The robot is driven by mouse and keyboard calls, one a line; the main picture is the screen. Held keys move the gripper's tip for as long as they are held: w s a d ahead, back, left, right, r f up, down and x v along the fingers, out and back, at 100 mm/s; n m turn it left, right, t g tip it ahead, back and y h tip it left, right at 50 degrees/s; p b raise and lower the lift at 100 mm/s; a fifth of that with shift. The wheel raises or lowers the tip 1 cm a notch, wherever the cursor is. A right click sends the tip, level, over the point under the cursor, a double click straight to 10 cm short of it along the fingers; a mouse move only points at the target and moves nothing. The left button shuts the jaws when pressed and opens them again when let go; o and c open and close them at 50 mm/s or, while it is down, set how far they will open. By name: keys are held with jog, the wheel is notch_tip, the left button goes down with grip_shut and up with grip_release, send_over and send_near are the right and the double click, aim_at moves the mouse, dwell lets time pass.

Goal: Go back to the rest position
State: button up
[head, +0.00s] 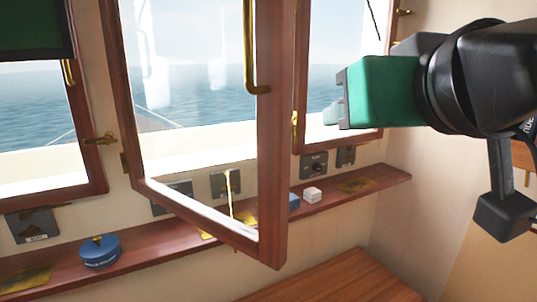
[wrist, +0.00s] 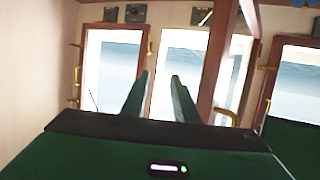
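My gripper (head: 338,103) is at the upper right of the head view, raised in front of the right window and pointing left. It is green with a black wrist behind it. In the wrist view its two green fingers (wrist: 160,82) stand apart with nothing between them. The wooden window sash (head: 274,140) is swung open into the room, to the left of my gripper in the head view. My gripper appears apart from it. A brass handle (head: 250,50) is on the sash.
A wooden ledge (head: 140,248) runs below the windows. On it are a blue round object (head: 99,251), a small white block (head: 311,195) and a blue item (head: 294,202). A wooden surface (head: 340,280) lies at the lower right. Grey wall panels (head: 314,165) sit above the ledge.

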jog(key=w+d+f+m+g+h, duration=0.2)
jog(key=w+d+f+g, duration=0.15)
jog(key=d+f, duration=0.65)
jog(key=w+d+f+m+g+h, duration=0.2)
jog(key=d+f+g, duration=0.2)
jog(key=d+f, duration=0.55)
jog(key=s+d+f+m+g+y, duration=0.1)
jog(key=s+d+f+m+g, duration=0.1)
jog(key=s+d+f, duration=0.3)
jog(key=s+d+f+m+g+y, duration=0.1)
jog(key=s+d+f+m+g, duration=0.1)
jog(key=s+d+f+g, duration=0.3)
jog(key=s+f, duration=0.4)
jog(key=f, duration=0.2)
jog(key=shift+d+f, duration=0.2)
jog(key=shift+d, duration=0.15)
jog(key=shift+w+f, duration=0.2)
jog(key=shift+w, duration=0.4)
jog(key=shift+o, duration=0.5)
dwell(0.6)
